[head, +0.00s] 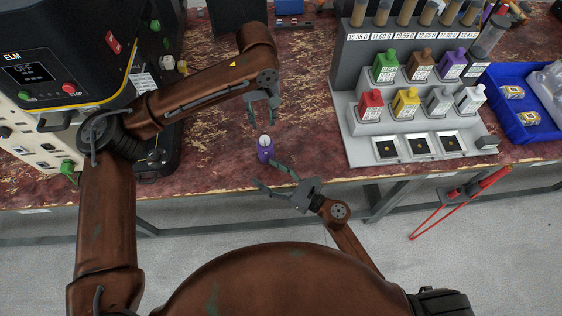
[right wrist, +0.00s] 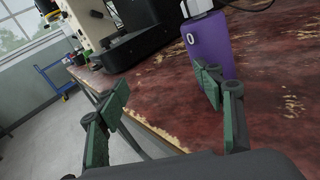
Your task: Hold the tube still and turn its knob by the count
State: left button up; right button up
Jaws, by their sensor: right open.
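The purple tube (head: 265,155) stands upright near the front edge of the worktable, with a pale knob (head: 265,140) on top. In the right wrist view the tube (right wrist: 208,45) shows a white "0" mark, and its top is partly cut off by the frame. My left gripper (head: 263,118) points down just above and behind the knob, its fingers apart, with nothing between them. My right gripper (head: 266,174) is open and empty in front of the tube at the table edge. In the right wrist view, the right finger (right wrist: 211,85) overlaps the tube's lower part; contact cannot be told.
A grey rack (head: 345,100) with several coloured bottles stands to the right. A blue tray (head: 545,132) is beyond it. A dark machine (head: 60,50) labelled ELM fills the left. The worn red tabletop (head: 220,170) is clear around the tube.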

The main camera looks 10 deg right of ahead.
aim_at(265, 149)
jog(key=w+d+t+h, duration=0.1)
jog(key=d, duration=0.1)
jog(key=w+d+t+h, duration=0.1)
jog(key=w+d, duration=0.1)
jog(key=shift+w+d+m+t, duration=0.25)
jog(key=shift+w+m+t, duration=0.05)
jog(key=shift+w, duration=0.25)
jog(key=x, duration=0.7)
jog(key=shift+w+a+f, duration=0.1)
jog(key=shift+w, duration=0.05)
